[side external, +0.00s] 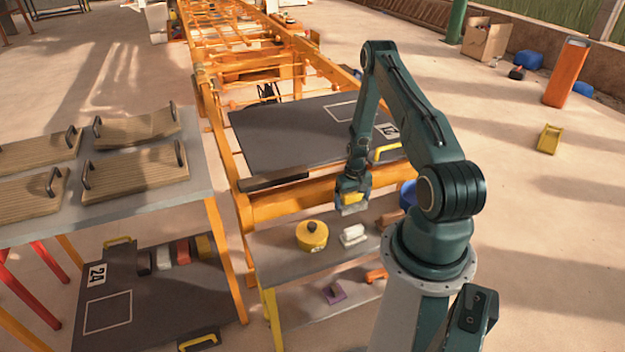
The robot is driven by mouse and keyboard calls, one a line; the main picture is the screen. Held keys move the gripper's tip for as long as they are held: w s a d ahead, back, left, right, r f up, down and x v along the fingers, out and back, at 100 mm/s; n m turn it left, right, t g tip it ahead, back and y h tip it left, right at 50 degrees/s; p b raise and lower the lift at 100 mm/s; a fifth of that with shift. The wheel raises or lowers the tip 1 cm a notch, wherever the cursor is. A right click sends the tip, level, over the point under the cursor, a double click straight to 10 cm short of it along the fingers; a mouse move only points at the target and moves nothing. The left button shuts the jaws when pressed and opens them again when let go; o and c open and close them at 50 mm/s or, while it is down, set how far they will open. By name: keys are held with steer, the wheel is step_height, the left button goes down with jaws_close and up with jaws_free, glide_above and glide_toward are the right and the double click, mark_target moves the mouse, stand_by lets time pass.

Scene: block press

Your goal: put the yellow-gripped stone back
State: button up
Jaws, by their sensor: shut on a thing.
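My gripper (353,193) is shut on a small block with a yellow upper part and a pale grey lower part, which looks like the yellow-gripped stone (354,209). The jaws cover part of it. It is held in front of the orange frame's near beam (290,204), apparently above the grey shelf (285,262). On that shelf stand a round yellow thing with a dark knob (312,238) and a whitish block (353,236), with a brownish block (388,219) farther right.
A dark board (285,140) with a white outline lies on the orange frame behind my gripper. A lower shelf holds a purple piece (333,293) and an orange piece (376,274). Left is a table (205,195) with handled wooden boards; another dark board (160,310) lies below. The shelf's left front is bare.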

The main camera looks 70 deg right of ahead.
mark_target(351, 207)
steer(key=shift+f, duration=0.15)
steer(key=shift+f, duration=1.8)
steer(key=shift+f, duration=0.15)
steer(key=o, duration=0.7)
steer(key=shift+r, duration=6.15)
